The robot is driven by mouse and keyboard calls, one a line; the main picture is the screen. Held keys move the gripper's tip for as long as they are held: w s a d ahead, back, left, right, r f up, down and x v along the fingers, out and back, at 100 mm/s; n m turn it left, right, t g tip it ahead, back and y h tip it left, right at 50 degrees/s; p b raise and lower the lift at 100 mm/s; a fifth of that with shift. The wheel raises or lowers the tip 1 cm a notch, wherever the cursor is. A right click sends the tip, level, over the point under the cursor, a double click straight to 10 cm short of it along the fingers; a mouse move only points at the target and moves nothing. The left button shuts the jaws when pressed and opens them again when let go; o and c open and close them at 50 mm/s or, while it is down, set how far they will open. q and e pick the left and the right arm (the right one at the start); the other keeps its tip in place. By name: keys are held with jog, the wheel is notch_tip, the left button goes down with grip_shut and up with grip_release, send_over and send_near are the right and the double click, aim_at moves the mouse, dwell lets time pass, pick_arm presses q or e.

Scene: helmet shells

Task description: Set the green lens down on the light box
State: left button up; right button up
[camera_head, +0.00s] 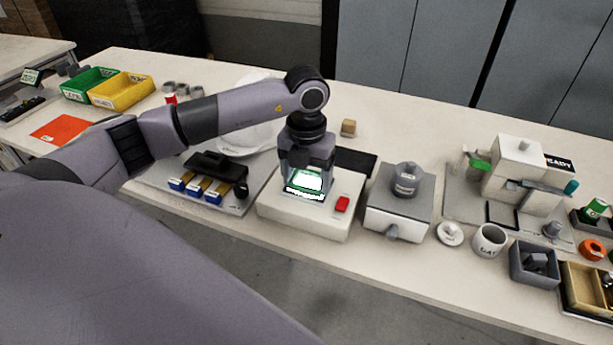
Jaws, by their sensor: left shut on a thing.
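The light box (283,219) is a white box near the table's front edge, with a red button (342,204) on its right and a bright lit window on top. My left gripper (306,182) points down over that window, its fingers shut on the green lens (308,181). The lens shows green against the glow between the fingers. The fingers hide part of the lens and window, and I cannot tell whether the lens touches the box. My right gripper is not in view.
Right are a grey box with a weight (406,180), a white cup (489,240) and a white machine (518,165). Green (88,82) and yellow (122,92) bins stand far left.

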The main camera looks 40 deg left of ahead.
pick_arm(q)
jog(key=shift+s+d+f, duration=0.1)
jog(key=shift+s+f, duration=0.05)
jog(key=shift+f, duration=0.35)
jog(key=shift+s+f, duration=0.1)
jog(key=shift+f, duration=0.15)
jog(key=o, duration=1)
jog(key=shift+o, duration=0.4)
jog(key=shift+d+b, duration=0.15)
jog(key=shift+b, duration=0.15)
jog(key=shift+w+a+r, duration=0.2)
jog(key=shift+r, duration=0.4)
jog(key=r, duration=0.7)
jog(key=shift+d+r, duration=0.25)
jog(key=shift+d, duration=0.05)
